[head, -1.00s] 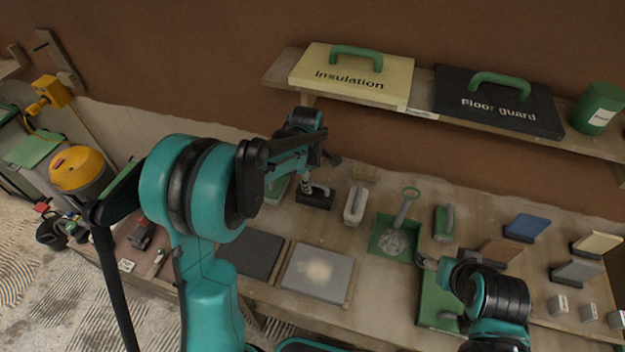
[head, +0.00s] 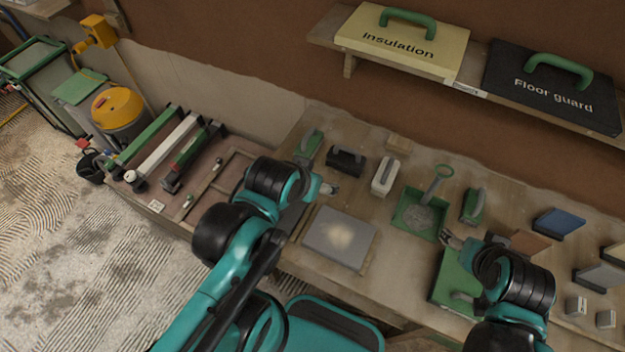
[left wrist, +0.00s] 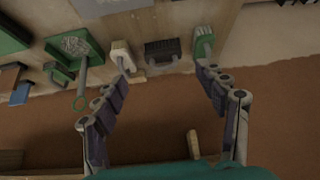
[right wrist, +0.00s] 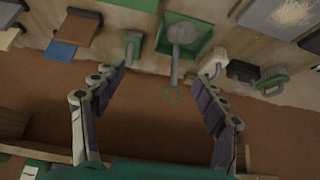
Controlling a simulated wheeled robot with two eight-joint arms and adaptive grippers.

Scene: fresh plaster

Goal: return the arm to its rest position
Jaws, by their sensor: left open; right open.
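My left arm comes in from the lower left in the head view, folded low, with its gripper (head: 328,188) over the bench near the black-handled block. In the left wrist view that gripper (left wrist: 165,82) is open and empty, its fingers spread wide. My right gripper (head: 455,240) is above the bench beside the green tray with a grey heap. In the right wrist view it (right wrist: 163,85) is also open with nothing between its fingers. Neither gripper appears to touch a tool.
The workbench (head: 310,265) carries a green tray (head: 402,218), a grey board (head: 352,226), a black block (head: 345,162) and several floats. A shelf above holds an Insulation case (head: 385,45) and a Floor guard case (head: 520,90). A yellow-topped machine (head: 118,108) stands left.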

